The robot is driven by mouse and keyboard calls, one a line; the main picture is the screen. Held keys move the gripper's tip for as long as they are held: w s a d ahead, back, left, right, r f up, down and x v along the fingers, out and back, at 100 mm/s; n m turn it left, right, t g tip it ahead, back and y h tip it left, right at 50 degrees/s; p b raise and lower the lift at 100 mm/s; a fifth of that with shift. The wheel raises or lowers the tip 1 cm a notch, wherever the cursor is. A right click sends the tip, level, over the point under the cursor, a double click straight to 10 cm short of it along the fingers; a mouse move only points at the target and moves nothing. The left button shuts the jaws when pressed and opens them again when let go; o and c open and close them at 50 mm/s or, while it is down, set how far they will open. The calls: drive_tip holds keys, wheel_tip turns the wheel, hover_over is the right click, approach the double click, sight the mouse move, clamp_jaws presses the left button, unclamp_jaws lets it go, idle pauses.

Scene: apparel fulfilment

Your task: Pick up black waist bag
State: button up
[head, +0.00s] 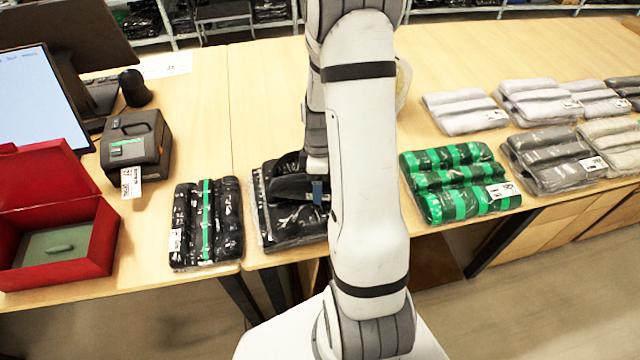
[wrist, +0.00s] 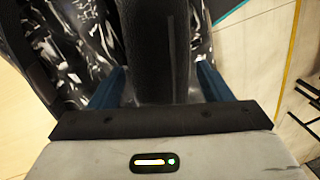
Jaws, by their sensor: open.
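The black waist bag (head: 272,212) lies in clear plastic near the front edge of the table, left of my arm. It is partly hidden by my arm in the head view. In the wrist view, a dark, rounded part of the black item (wrist: 155,40) runs between the two blue fingers of my gripper (wrist: 158,82), with shiny plastic wrap on its left. My gripper is open, with one finger on each side of this part. I cannot tell whether the fingers touch it. In the head view, my gripper (head: 318,192) is right at the bag, mostly hidden behind my arm.
A black bundle with a green stripe (head: 206,222) lies close on the left. Green-and-black packs (head: 458,182) and grey packs (head: 550,158) lie to the right. A label printer (head: 135,145) and an open red box (head: 98,245) stand at the left.

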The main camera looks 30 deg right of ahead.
drive_tip(key=shift+c, duration=0.5)
drive_tip(key=c, duration=1.2)
drive_tip(key=shift+r, duration=0.15)
